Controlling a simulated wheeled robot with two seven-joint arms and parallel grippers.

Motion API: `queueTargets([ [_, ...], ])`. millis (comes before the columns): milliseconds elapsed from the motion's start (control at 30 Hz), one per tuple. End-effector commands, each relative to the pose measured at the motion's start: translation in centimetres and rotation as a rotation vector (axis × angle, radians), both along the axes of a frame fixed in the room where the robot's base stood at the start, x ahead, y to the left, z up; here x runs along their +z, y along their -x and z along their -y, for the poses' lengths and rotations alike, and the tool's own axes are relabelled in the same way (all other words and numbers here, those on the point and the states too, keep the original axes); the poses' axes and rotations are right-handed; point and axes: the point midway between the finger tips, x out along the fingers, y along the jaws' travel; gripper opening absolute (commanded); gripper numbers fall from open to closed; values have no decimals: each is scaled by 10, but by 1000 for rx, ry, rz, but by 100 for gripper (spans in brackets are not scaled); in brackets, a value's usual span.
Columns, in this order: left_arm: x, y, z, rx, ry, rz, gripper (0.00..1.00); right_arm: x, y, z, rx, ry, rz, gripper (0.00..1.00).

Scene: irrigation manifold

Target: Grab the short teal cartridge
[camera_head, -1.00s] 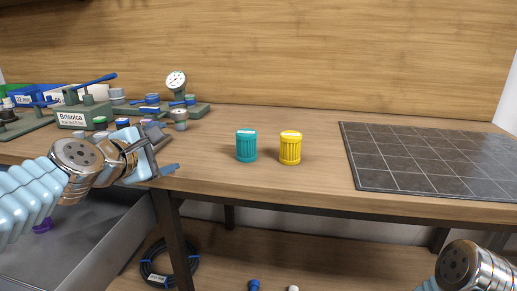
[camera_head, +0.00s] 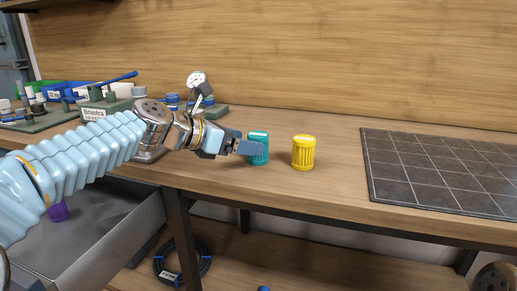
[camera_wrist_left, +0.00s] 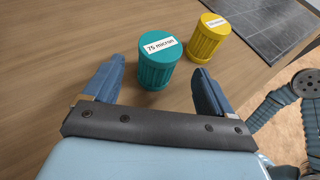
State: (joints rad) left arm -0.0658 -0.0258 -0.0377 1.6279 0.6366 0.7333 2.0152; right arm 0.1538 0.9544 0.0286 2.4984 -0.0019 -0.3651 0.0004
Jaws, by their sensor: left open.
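The short teal cartridge (camera_head: 264,144) stands upright on the wooden bench, partly hidden in the head view by a finger of my left gripper (camera_head: 243,147). In the left wrist view the teal cartridge (camera_wrist_left: 157,66) has a white "75 micron" label on its lid. It stands ahead of the open left jaws (camera_wrist_left: 158,82), its near side reaching toward the gap between the fingers. No finger clearly touches it. My right gripper is out of view; only part of that arm shows.
A yellow cartridge (camera_head: 303,153) stands close to the right of the teal one. A dark tiled mat (camera_head: 440,175) lies further right. Manifold fittings and a gauge (camera_head: 196,79) stand at the back left. An open grey drawer (camera_head: 100,235) is below the bench.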

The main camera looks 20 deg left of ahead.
Motion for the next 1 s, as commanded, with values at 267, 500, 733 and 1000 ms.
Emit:
queueTargets([
  [267,-18,-30,21,-1,-1,0,85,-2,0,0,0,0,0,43],
  [500,-22,-38,28,1,-1,2,85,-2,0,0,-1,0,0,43],
  [733,-22,-38,27,1,-1,2,67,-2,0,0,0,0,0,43],
  [1000,-22,-38,27,1,-1,2,26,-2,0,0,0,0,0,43],
])
